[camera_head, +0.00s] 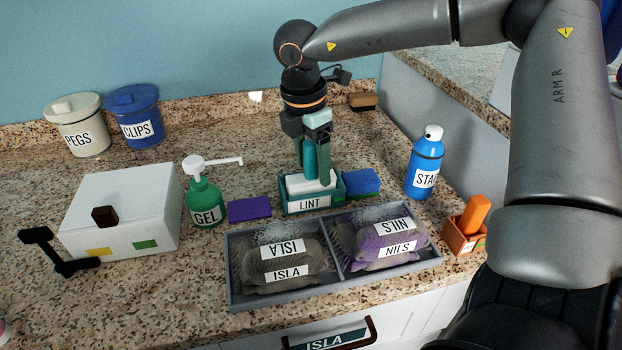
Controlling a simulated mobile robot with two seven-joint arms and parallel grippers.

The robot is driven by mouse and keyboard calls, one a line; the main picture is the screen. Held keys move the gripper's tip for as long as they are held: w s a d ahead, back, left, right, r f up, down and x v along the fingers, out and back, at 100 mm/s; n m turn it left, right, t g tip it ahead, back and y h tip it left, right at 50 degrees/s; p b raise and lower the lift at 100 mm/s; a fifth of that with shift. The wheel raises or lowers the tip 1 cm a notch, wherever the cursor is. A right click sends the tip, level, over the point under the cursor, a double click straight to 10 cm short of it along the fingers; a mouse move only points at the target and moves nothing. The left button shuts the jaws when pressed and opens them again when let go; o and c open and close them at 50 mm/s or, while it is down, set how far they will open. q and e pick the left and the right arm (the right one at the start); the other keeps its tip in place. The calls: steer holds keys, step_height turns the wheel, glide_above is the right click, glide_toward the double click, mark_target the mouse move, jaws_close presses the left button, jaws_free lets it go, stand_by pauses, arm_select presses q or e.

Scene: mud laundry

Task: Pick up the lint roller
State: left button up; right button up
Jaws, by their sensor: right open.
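The lint roller stands in a teal holder (312,207) labelled LINT, in the middle of the counter. Its white roll (307,184) lies low in the holder and its teal handle (310,157) points up. My right gripper (312,172) comes down from above, with its fingers beside the handle. The jaws are open; I cannot tell whether a finger touches the handle. My left gripper is not in view.
A blue sponge (361,183) is close right of the holder, a purple sponge (249,209) and green GEL bottle (204,203) left. A grey divided tray (338,262) is in front. A blue spray bottle (425,165) and orange-handled item (474,214) stand right, a white box (122,205) left.

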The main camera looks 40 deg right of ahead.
jaws_close()
stand_by(0.5)
